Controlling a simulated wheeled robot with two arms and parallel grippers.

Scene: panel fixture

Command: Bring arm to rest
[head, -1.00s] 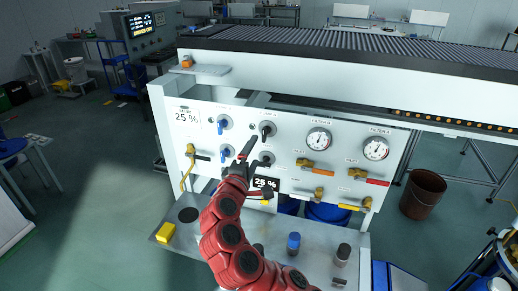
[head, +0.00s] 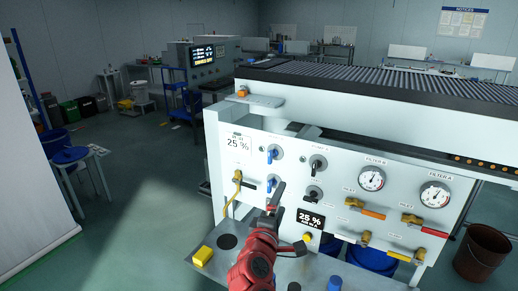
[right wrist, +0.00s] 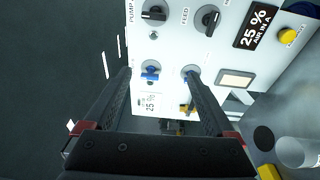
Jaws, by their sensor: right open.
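My right gripper (head: 278,196) is in front of the white panel (head: 335,185), left of the small black display reading 25 % (head: 311,220). In the right wrist view its two dark fingers (right wrist: 158,74) stand apart with nothing between them. Past the fingertips are two blue-handled knobs (right wrist: 151,74) on the panel; the gripper appears apart from them. My red right arm (head: 254,264) comes up from the bottom edge. My left gripper is not in view.
Two gauges (head: 372,179) and several orange-handled valves (head: 411,222) are on the panel's right half. A yellow block (head: 203,256) and a blue-topped item (head: 335,284) are on the ledge below. A brown bucket (head: 483,252) stands at the right.

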